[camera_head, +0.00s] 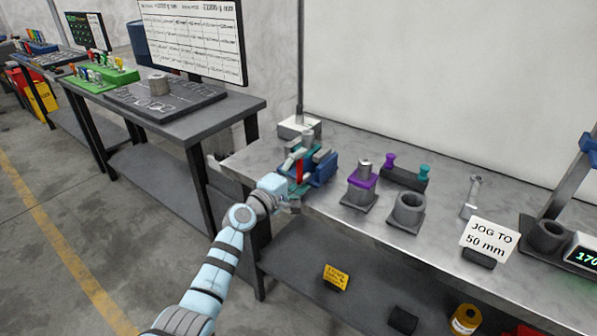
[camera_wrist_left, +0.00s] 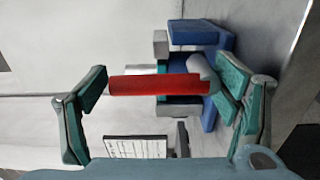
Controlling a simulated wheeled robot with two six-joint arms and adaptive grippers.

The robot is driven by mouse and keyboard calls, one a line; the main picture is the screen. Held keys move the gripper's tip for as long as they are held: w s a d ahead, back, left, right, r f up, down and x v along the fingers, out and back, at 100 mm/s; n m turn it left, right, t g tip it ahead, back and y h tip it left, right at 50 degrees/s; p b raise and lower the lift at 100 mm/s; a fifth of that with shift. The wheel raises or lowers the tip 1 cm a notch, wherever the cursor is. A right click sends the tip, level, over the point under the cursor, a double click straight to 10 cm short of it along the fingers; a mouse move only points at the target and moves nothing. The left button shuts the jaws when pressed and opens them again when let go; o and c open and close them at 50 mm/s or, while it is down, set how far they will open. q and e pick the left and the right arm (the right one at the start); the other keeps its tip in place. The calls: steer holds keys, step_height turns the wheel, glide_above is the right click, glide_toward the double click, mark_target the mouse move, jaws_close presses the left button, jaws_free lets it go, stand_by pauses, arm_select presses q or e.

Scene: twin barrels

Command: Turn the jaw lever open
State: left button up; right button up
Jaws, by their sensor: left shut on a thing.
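The jaw lever is a red bar (camera_wrist_left: 155,84) in the left wrist view, lying across the picture in front of a blue vise body (camera_wrist_left: 205,35). In the head view the blue vise (camera_head: 323,168) stands near the left end of the grey bench, and a small red part of the lever (camera_head: 299,172) shows. My left gripper (camera_wrist_left: 160,82) is shut on the red lever, with one teal-padded finger at each end of it. In the head view my left gripper (camera_head: 298,174) is against the vise's near side and partly hides it. My right gripper is not in view.
Right of the vise on the bench (camera_head: 345,150) are a purple-banded post (camera_head: 362,182), a grey cup (camera_head: 407,212), a block with purple and teal knobs (camera_head: 404,178) and a "JOG TO 50 mm" sign (camera_head: 488,240). A white-topped block (camera_head: 298,126) stands behind the vise.

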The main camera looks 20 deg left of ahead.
arm_select(q)
steer(key=shift+r, duration=0.2)
steer(key=o, duration=1.6)
steer(key=shift+w, duration=0.1)
steer(key=shift+o, duration=0.2)
steer(key=shift+f, duration=0.1)
steer(key=shift+s+a, duration=0.15)
steer(key=shift+s, duration=0.2)
steer(key=v, duration=1.1)
steer(key=shift+s, duration=0.15)
steer(key=shift+a, duration=0.1)
